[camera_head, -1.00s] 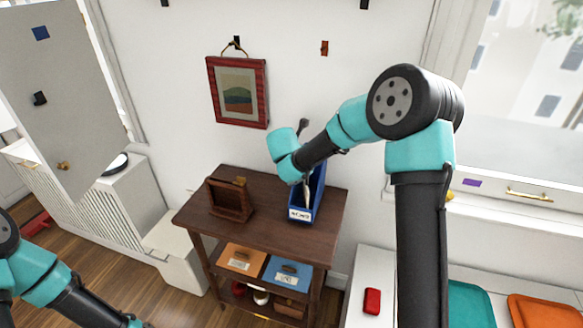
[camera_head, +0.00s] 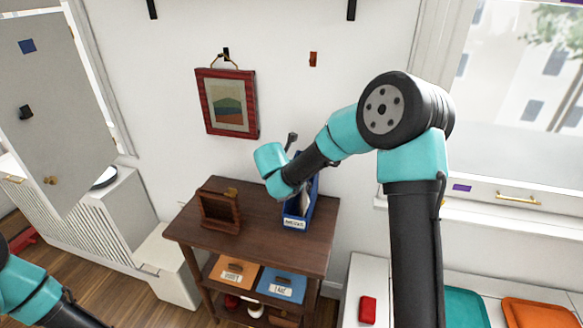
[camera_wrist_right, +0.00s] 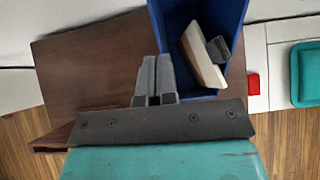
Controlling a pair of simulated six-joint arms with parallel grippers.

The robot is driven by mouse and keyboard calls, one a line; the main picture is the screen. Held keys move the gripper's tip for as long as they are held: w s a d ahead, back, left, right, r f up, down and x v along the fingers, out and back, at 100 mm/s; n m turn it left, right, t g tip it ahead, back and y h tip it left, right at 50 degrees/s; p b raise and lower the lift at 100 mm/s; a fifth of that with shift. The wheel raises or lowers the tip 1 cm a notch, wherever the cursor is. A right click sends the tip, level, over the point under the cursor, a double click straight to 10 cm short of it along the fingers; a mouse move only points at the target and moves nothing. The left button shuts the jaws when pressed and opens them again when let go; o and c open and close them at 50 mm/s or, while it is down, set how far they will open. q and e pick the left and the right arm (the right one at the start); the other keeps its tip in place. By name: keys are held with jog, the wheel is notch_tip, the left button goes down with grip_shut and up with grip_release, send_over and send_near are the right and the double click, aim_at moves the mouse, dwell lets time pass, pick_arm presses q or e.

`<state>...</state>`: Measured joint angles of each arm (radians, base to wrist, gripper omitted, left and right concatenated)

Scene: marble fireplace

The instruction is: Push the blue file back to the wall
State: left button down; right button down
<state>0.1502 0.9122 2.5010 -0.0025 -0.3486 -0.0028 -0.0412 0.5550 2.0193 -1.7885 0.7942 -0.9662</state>
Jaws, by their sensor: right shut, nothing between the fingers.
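The blue file (camera_head: 293,223) stands upright on the dark wooden top of the shelf table, its pale label facing me. The wrist of my right arm hides part of it. In the right wrist view the blue file (camera_wrist_right: 168,14) is seen from above, with a cream book and a dark grey piece inside. My right gripper (camera_wrist_right: 155,68) is shut and empty, over the left side of the file's lower end. I cannot tell whether it touches. In the head view my right arm hides its fingertips. My left gripper is out of view; only part of that arm shows.
A brown wooden holder (camera_head: 219,211) stands left of the file on the table top (camera_head: 262,237). A framed picture (camera_head: 227,103) hangs on the wall behind. A red item (camera_head: 367,309) lies right on a white surface.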

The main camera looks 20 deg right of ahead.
jog(key=v, duration=0.9)
jog(key=shift+r, duration=0.45)
jog(key=shift+a, duration=0.1)
jog(key=shift+s+a+f, duration=0.1)
jog(key=shift+s+a, duration=0.3)
jog(key=shift+s, duration=0.25)
jog(key=shift+w+f, duration=0.1)
jog(key=x, duration=0.9)
jog(key=shift+w+d+f, duration=0.1)
jog(key=shift+d+f, duration=0.05)
jog(key=shift+f, duration=0.1)
jog(key=w+d, duration=0.2)
jog(key=shift+w+f, duration=0.1)
jog(key=shift+w, duration=0.2)
jog(key=shift+w+d, duration=0.35)
